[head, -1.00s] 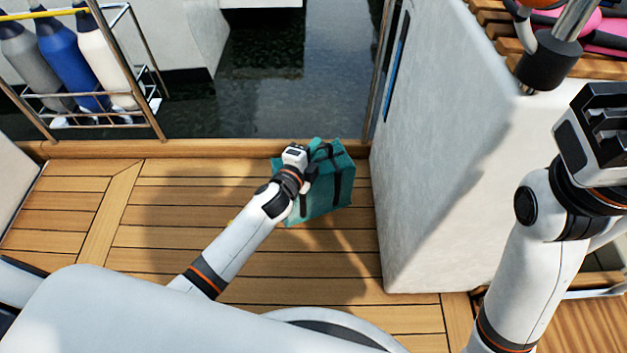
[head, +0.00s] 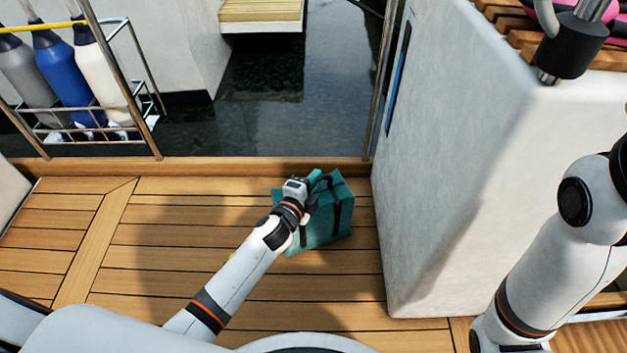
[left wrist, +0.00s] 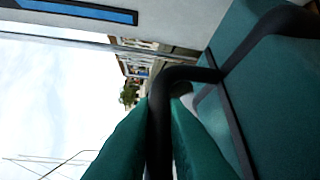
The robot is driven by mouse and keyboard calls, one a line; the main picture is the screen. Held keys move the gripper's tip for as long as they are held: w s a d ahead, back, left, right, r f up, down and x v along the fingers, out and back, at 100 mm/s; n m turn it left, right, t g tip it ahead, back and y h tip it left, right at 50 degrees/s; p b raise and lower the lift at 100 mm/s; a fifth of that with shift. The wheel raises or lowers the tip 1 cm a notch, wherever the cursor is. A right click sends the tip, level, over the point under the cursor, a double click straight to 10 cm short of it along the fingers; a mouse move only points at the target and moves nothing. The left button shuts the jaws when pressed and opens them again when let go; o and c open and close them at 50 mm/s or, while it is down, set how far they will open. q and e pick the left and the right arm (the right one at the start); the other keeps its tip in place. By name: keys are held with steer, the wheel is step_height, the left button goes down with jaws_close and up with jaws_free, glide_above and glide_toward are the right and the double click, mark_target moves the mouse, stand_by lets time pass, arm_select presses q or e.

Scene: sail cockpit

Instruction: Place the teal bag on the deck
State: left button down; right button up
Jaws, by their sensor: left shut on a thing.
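The teal bag (head: 322,232) with black straps is upright, over the deck (head: 190,235) near its far edge and left of the white block. My left gripper (head: 309,204) is at the bag's upper left and shut on it. Whether the bag's underside touches the deck or hangs just above it, I cannot tell. In the left wrist view, the bag's teal side (left wrist: 275,95) fills the right, with a black strap close to the camera. My right forearm shows at the right edge of the head view, but its gripper is out of the picture.
A white block (head: 440,190) stands close to the bag's right. A rack with grey, blue and white fenders (head: 70,80) is at the back left. Dark water (head: 290,100) lies beyond the deck's wooden edge (head: 210,168). The deck left of the bag is clear.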

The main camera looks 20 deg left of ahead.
arm_select(q)
steer(key=c, duration=1.8)
jaws_free()
steer(key=shift+f, duration=0.1)
steer(key=o, duration=0.3)
steer(key=shift+o, duration=0.2)
